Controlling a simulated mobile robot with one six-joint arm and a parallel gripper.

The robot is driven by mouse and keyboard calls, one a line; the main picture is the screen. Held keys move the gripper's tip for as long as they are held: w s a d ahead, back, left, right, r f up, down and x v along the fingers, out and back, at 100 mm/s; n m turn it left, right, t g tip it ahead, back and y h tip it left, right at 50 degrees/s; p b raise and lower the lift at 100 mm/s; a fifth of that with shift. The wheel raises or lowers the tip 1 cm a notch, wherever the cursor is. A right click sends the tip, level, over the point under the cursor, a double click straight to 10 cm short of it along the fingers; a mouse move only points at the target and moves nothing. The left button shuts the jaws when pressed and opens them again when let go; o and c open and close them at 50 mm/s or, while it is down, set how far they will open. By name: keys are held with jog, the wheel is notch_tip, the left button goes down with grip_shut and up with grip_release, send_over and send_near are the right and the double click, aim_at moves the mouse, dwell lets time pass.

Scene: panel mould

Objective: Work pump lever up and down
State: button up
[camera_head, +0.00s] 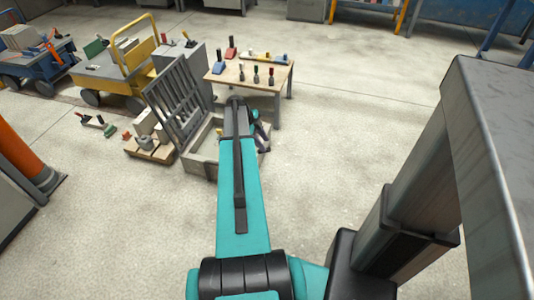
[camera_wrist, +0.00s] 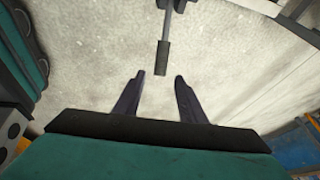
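In the wrist view, a thin metal lever with a dark grip (camera_wrist: 163,57) comes down from the top edge. It looks like the pump lever; the pump body does not show clearly. My gripper (camera_wrist: 159,78) is open and empty. Its two dark fingers are apart, with the grip's end just ahead of the gap between the fingertips, not clasped. In the head view, my teal arm reaches to the grey panel mould, whose slatted panel (camera_head: 180,103) stands tilted up from a low box frame (camera_head: 200,146). My arm hides part of the mould, and I cannot make out the lever there.
A wooden table (camera_head: 225,77) with small hand tools stands behind the mould. A yellow cart (camera_head: 138,62) and a blue cart (camera_head: 45,72) stand at the back left. A pallet with blocks (camera_head: 150,150) lies left of the mould. Floor to the right is clear.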

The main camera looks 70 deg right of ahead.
aim_at(269, 150)
jog(key=shift+x, duration=3.4)
